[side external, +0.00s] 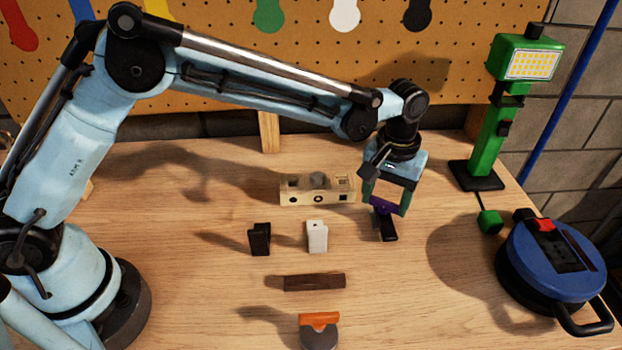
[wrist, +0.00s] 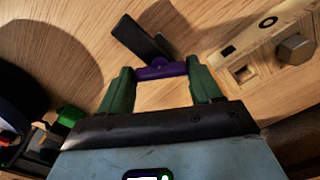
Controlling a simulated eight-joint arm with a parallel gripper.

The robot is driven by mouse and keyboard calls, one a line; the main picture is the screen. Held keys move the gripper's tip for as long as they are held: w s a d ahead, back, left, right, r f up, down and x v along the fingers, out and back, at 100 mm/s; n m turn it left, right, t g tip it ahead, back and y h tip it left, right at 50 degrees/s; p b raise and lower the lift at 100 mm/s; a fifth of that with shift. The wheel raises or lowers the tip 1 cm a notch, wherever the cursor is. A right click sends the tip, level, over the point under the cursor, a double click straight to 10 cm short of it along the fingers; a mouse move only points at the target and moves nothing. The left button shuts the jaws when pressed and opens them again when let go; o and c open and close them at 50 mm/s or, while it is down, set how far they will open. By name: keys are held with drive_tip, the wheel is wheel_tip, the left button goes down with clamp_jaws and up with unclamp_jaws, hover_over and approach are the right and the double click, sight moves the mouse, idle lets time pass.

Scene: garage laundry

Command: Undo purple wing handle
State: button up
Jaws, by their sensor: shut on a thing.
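The purple wing handle (side external: 382,205) is between the green fingertips of my gripper (side external: 388,203), which is shut on it. In the wrist view, the purple handle (wrist: 160,71) spans crosswise between the two green fingers (wrist: 161,80). A black flat piece (side external: 389,228) extends below the handle, down near the tabletop; it also shows beyond the handle in the wrist view (wrist: 140,40). I cannot tell whether the handle is turned relative to the black piece. The finger contacts are partly hidden in the side view.
A pale wooden block with a grey nut (side external: 294,192) lies just left of my gripper. A black clip (side external: 260,238), a white clip (side external: 317,236), a dark bar (side external: 314,282) and an orange-topped tool (side external: 319,319) lie nearer. A green lamp (side external: 489,140) and blue reel (side external: 558,258) stand right.

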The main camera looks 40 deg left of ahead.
sight(385, 201)
drive_tip(key=shift+f+n, duration=0.1)
drive_tip(key=shift+n, duration=0.5)
drive_tip(key=o, duration=1.1)
drive_tip(key=shift+c, duration=0.2)
wheel_tip(385, 201, up, 12)
